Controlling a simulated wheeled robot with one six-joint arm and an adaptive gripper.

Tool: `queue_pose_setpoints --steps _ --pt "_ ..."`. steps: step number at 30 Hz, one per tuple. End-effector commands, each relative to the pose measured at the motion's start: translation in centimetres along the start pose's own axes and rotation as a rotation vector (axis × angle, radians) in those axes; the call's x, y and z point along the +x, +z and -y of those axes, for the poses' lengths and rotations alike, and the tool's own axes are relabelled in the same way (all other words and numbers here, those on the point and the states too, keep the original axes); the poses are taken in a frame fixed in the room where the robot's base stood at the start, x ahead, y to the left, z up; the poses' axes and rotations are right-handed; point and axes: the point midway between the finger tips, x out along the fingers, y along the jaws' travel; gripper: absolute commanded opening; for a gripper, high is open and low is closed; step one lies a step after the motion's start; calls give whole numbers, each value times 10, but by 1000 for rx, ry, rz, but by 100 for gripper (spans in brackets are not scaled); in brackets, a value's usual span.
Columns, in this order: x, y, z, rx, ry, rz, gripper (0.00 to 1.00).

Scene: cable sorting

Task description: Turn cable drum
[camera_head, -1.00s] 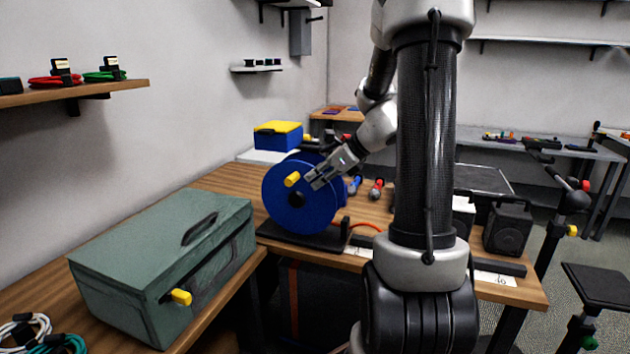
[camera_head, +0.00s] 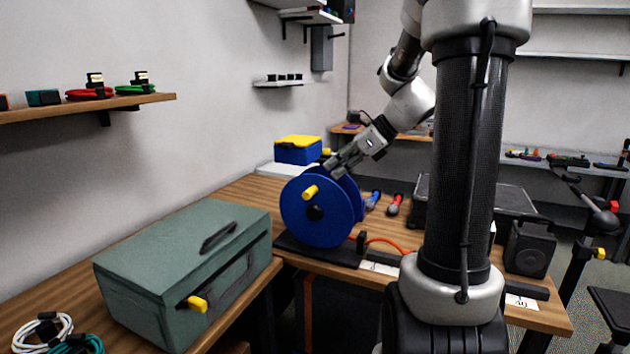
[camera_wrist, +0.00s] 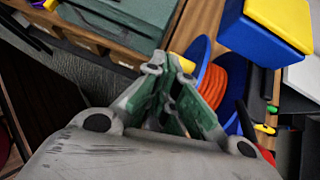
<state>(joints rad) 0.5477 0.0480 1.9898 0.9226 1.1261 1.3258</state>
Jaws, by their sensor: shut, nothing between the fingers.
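The blue cable drum (camera_head: 330,228) stands upright on a dark base on the wooden bench, with a yellow crank knob (camera_head: 310,192) on its near face. In the wrist view the drum's blue flange (camera_wrist: 196,52) and the orange cable (camera_wrist: 232,80) wound on it show just beyond the fingers. My gripper (camera_head: 330,168) is above the drum's top edge, behind the knob, shut and empty. Its fingers (camera_wrist: 172,62) meet in the wrist view, with a bit of yellow beside the tips. I cannot tell whether the fingers touch the drum.
A green-grey case (camera_head: 170,265) with a yellow latch stands left of the drum. A blue box with yellow lid (camera_head: 298,150) is behind it. Red and blue tools (camera_head: 394,205) lie to the right. A black speaker-like box (camera_head: 530,248) stands further right.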

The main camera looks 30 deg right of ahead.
Motion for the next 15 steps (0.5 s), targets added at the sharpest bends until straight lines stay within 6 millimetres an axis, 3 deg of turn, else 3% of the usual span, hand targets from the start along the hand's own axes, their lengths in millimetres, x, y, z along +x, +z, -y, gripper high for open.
queue_pose_setpoints --steps 2,6,11,15 --pt "22 22 -12 -103 58 -25 0" --pt "50 50 -22 -537 129 -78 0" --pt "66 71 -23 -1085 185 -110 0" --pt "73 86 -15 -1631 237 -132 0"
